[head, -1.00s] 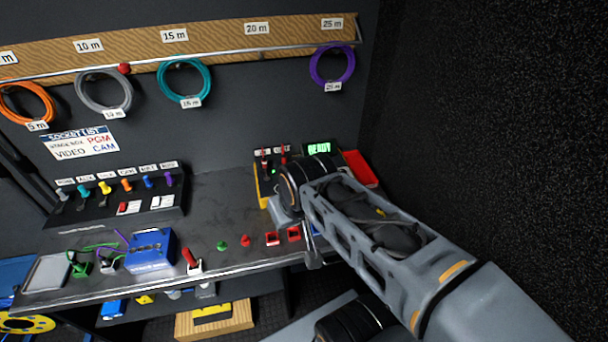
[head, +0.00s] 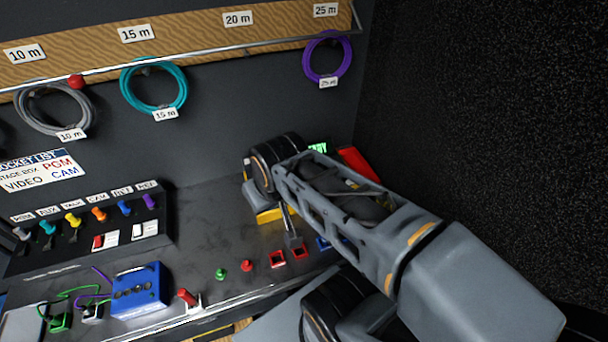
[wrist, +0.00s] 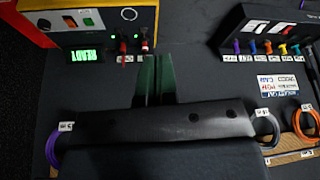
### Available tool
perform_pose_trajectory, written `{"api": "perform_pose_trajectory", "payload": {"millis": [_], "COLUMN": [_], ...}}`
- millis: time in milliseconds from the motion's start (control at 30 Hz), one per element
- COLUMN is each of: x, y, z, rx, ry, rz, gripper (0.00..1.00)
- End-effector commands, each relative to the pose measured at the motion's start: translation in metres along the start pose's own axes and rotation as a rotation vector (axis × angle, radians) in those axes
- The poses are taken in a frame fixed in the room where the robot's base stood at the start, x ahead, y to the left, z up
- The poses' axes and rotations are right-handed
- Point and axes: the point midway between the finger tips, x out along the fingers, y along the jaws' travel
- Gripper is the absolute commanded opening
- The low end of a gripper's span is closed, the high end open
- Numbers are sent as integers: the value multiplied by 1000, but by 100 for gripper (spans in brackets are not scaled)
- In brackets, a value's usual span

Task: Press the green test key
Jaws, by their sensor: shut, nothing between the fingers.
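The box with the green READY display (wrist: 87,56) is at the top left of the wrist view. Its pale panel carries an orange key (wrist: 70,21) and a small green key (wrist: 91,17); its lettering is too small to read. My gripper (wrist: 155,62) is shut and empty, its dark green fingers beside the box and apart from the green key in the picture. In the head view my arm covers most of the box; its yellow side (head: 268,215) and part of the display (head: 317,148) show. The green key is hidden there.
A switch panel (head: 120,235) stands left. A dark wall (head: 460,120) closes the right side.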

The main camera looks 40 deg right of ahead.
Motion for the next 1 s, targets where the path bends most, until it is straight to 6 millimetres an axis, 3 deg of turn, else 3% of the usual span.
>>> {"api": "perform_pose_trajectory", "payload": {"millis": [200,333,467,600,800,1000], "x": [2,18,47,80,116,129], "y": [2,19,59,114,181,210], "z": [-2,-18,-45,-68,-80,-82], "rx": [4,37,95,155,216,237], "ry": [-3,-21,-50,-76,-98,-103], "rz": [2,18,43,63,78,83], "gripper": [0,0,0,0,0,0]}}
